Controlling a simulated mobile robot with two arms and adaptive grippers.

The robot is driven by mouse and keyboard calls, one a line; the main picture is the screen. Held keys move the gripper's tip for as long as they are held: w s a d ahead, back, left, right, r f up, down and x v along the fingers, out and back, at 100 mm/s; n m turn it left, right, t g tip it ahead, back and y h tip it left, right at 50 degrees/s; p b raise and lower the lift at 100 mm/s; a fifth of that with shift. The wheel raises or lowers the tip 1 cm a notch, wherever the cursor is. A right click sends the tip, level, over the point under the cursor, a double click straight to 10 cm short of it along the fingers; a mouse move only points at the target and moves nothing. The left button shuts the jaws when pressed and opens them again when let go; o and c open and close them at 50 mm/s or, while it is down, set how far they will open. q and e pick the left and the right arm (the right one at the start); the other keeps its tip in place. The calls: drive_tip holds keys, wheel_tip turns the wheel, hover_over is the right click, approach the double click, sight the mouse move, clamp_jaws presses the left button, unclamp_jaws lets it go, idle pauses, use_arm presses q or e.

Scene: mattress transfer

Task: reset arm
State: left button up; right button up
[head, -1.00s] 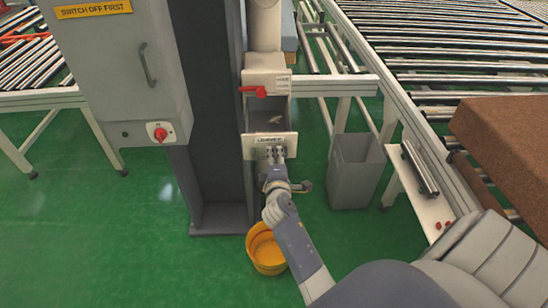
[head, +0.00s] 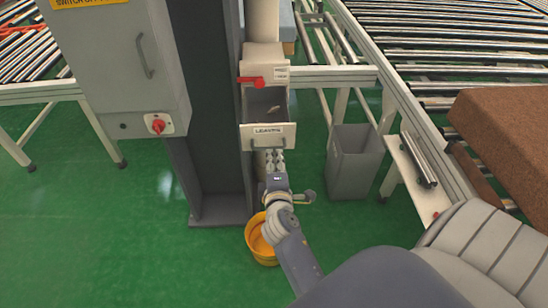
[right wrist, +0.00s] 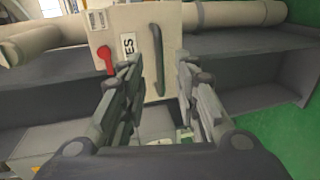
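My right gripper (head: 273,157) is just in front of and below a white labelled drawer front (head: 268,132) on the grey column machine. In the right wrist view my right gripper (right wrist: 158,78) has its two fingers spread apart, with nothing held between them. A dark bar handle (right wrist: 157,58) on the pale panel shows beyond the fingertips, apart from them. The drawer stands open, with a small pale item inside that is too small to name. My left gripper is not in view.
A red lever (head: 252,82) sits above the drawer. An orange bucket (head: 262,247) stands on the green floor below my right arm. A grey bin (head: 355,160) is to the right. A roller conveyor carries a brown mattress block (head: 510,130).

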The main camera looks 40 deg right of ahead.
idle(0.5)
drive_tip(key=s+a+f+g+y, duration=0.1)
drive_tip(key=a+f, duration=0.2)
drive_tip(key=f, duration=0.4)
drive_tip(key=s+a+f+m+y+b, duration=0.1)
drive_tip(key=a+f+y, duration=0.1)
drive_tip(key=f, duration=0.4)
drive_tip(key=s+a+f+g+y, duration=0.1)
drive_tip(key=a+f, duration=0.2)
drive_tip(key=f, duration=0.4)
drive_tip(key=s+a+f+m+g+y, duration=0.1)
drive_tip(key=s+a+f+g, duration=0.1)
drive_tip(key=s+f, duration=0.45)
drive_tip(key=s+a+f+m+g+y, duration=0.1)
drive_tip(key=s+a+f+g+y, duration=0.15)
drive_tip(key=f, duration=0.65)
drive_tip(key=s+f+m+g, duration=0.2)
drive_tip(key=s+f, duration=0.3)
drive_tip(key=s, duration=0.5)
drive_tip(key=s+d+f+m+g+b, duration=0.1)
drive_tip(key=s+f+m, duration=0.1)
drive_tip(key=s+f, duration=0.4)
drive_tip(key=s+d+f+m+g+b, duration=0.1)
drive_tip(key=s+f, duration=0.5)
drive_tip(key=s, duration=1)
drive_tip(key=shift+d+f+m+g+y, duration=0.25)
drive_tip(key=shift+m+g+y, duration=0.1)
drive_tip(key=shift+m+g, duration=0.45)
drive_tip(key=shift+w, duration=0.1)
